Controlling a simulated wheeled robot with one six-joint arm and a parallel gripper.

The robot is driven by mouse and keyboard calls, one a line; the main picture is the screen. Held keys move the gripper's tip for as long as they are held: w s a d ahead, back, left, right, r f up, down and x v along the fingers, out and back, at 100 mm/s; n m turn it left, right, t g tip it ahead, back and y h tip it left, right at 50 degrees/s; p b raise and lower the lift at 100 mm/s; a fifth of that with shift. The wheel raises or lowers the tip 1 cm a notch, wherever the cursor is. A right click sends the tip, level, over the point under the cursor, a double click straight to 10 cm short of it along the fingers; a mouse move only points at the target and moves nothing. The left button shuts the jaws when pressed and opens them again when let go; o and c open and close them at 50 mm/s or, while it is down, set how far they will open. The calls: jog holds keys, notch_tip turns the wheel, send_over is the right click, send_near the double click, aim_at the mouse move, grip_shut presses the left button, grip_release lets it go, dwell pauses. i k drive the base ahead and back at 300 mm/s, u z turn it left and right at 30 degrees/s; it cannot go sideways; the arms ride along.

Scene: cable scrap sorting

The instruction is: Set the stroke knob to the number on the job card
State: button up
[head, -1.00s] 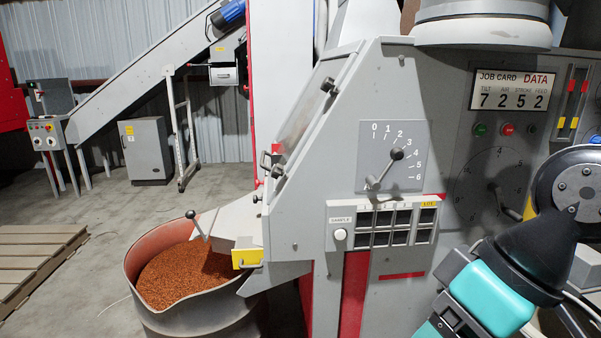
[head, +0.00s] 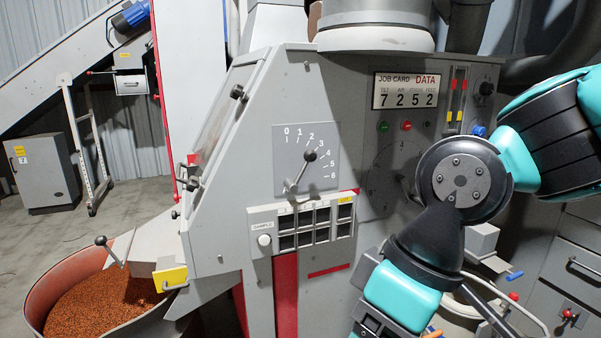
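The job card (head: 405,91) on the machine's upper panel reads TILT 7, AIR 2, STROKE 5, FEED 2. A round numbered dial (head: 377,170) sits below it, mostly hidden behind my arm, so its pointer cannot be read. To the left, a grey plate (head: 327,185) carries a scale from 0 to 6 and a lever with a dark ball (head: 310,155), whose ball end lies near 2 to 3. A small black knob (head: 486,88) is at the upper right. I cannot read which control is labelled stroke. My gripper is out of view below the frame.
A SAMPLE button (head: 264,240) and a block of dark windows (head: 316,226) sit under the lever plate. A drum of orange-brown granules (head: 105,300) stands at lower left. Grey drawers (head: 575,262) are at right. Open floor (head: 60,235) lies at left.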

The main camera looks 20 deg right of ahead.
aim_at(486, 88)
jog(key=z, duration=1.2)
